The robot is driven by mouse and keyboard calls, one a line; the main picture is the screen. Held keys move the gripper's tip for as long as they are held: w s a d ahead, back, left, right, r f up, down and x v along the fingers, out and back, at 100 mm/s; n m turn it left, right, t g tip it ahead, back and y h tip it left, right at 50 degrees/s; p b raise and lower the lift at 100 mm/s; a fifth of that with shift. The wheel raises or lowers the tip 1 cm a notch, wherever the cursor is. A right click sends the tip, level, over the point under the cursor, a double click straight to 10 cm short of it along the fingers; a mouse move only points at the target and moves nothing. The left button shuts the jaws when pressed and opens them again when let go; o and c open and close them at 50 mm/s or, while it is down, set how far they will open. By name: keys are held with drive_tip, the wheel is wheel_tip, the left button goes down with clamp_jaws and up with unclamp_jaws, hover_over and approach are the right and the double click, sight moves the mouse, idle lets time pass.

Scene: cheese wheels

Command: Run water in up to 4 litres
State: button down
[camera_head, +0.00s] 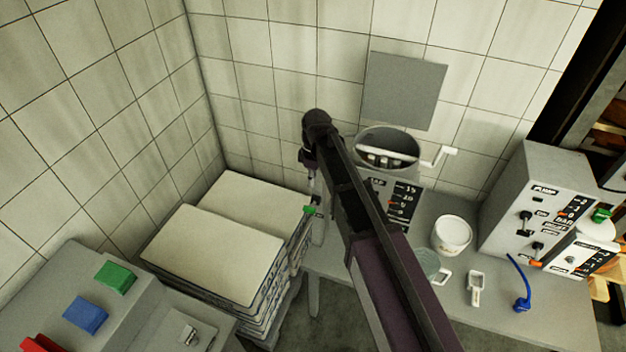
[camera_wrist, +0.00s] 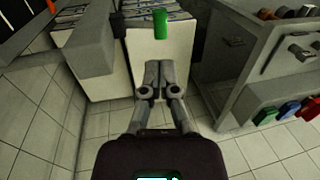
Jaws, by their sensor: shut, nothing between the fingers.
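A grey vat (camera_head: 388,148) stands by the wall, partly hidden behind my arm. Its front scale (camera_head: 405,195) is marked 5, 10 and 15 with a small red mark. A white frame with a crank lies across its mouth; the water level cannot be told. A green handle-like piece (camera_head: 309,210) is at the vat's left; a green cylinder (camera_wrist: 160,25) shows just beyond the fingertips in the wrist view. My gripper (camera_wrist: 158,68) is shut and empty. It hangs left of the vat, close to the green piece; I cannot tell whether they touch.
A white bucket (camera_head: 452,236), a white scoop-like tool (camera_head: 476,288) and a blue tool (camera_head: 522,290) are on the bench at right. A grey control box (camera_head: 540,205) with knobs stands behind them. Coloured blocks (camera_head: 86,314) sit lower left.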

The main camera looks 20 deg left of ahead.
sight(310, 208)
drive_tip(key=shift+s+f+b, duration=0.25)
drive_tip(key=shift+f+b, duration=1)
drive_tip(key=shift+f, duration=0.1)
drive_tip(key=shift+s+f+b, duration=0.25)
drive_tip(key=shift+f+b, duration=1)
drive_tip(key=shift+f, duration=0.1)
drive_tip(key=shift+s+f+b, duration=0.25)
drive_tip(key=shift+f+b, duration=1)
drive_tip(key=shift+f, duration=0.1)
